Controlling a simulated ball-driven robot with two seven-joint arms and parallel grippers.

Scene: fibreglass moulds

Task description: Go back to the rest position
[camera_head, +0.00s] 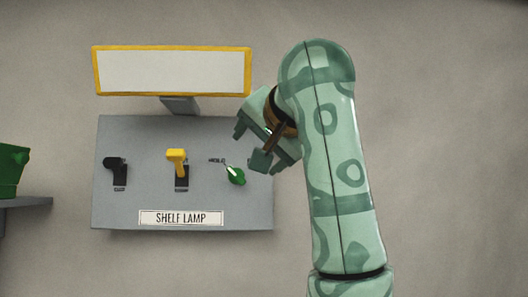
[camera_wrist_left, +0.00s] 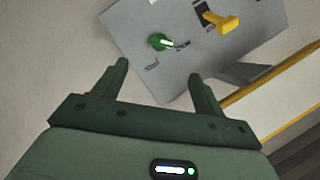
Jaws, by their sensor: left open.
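The grey control panel (camera_head: 135,135) faces me, marked SHELF LAMP on its label (camera_head: 181,218). The left wrist view shows the panel (camera_wrist_left: 195,60), the green knob (camera_wrist_left: 157,42) and the yellow lever (camera_wrist_left: 228,23). My left gripper (camera_head: 251,147) is at the panel's right edge, up and right of the knob. Its fingers (camera_wrist_left: 159,75) are apart with nothing between them, clear of the knob. My right gripper is not in view.
A white board in a yellow frame (camera_head: 97,70) stands above the panel on a grey post (camera_head: 180,105). A green container (camera_head: 12,168) sits on a grey shelf (camera_head: 30,202) at the far left. The plain wall at the right is clear beside my arm.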

